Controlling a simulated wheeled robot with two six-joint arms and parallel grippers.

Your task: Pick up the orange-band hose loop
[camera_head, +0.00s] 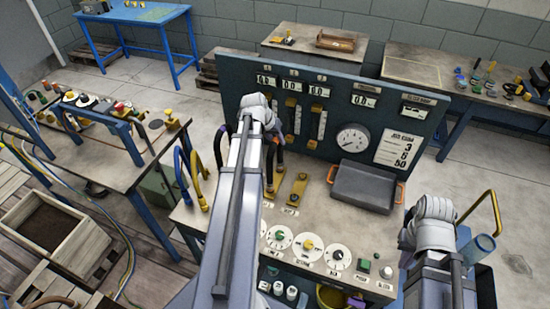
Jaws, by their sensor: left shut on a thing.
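The orange-band hose loop (270,168) is a dark hose with orange parts, standing at the front of the console's upright panel. My left arm reaches over the worktop and partly covers it. My left gripper (273,134) is at the top of this loop and shut on it; its fingers are mostly hidden behind the wrist. The loop's lower end is close to the worktop, and I cannot tell whether it touches. My right arm is at the lower right, and its wrist hides the gripper's jaws.
A dark-blue hose loop (218,148) and a yellow loop (196,184) stand left of my left arm. Yellow levers (298,188) and a grey tray (363,187) are to its right. Dials (337,257) line the front. A yellow rail (495,208) rises beside my right arm.

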